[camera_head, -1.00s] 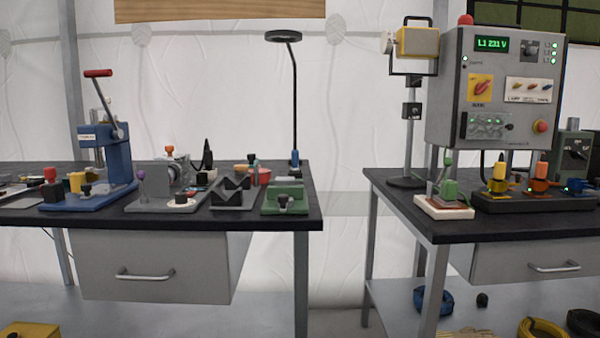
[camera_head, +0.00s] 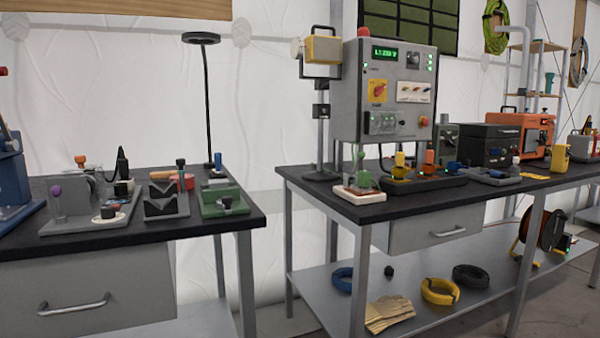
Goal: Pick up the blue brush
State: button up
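I cannot make out a blue brush for certain. A small upright blue item (camera_head: 218,161) stands at the back right of the left bench (camera_head: 125,235), by the foot of the lamp (camera_head: 207,90); it is too small to tell what it is. Small blue parts (camera_head: 453,167) also show on the right bench (camera_head: 425,203), beside the dark base under the control box. My gripper is not in view.
A grey control box (camera_head: 397,90) stands over the right bench. Coiled cables, one of them yellow (camera_head: 440,291), and gloves (camera_head: 388,313) lie on its lower shelf. A gap separates the benches. An orange case (camera_head: 524,136) stands farther right.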

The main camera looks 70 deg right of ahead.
aim_at(218, 155)
jog(key=z, duration=1.9)
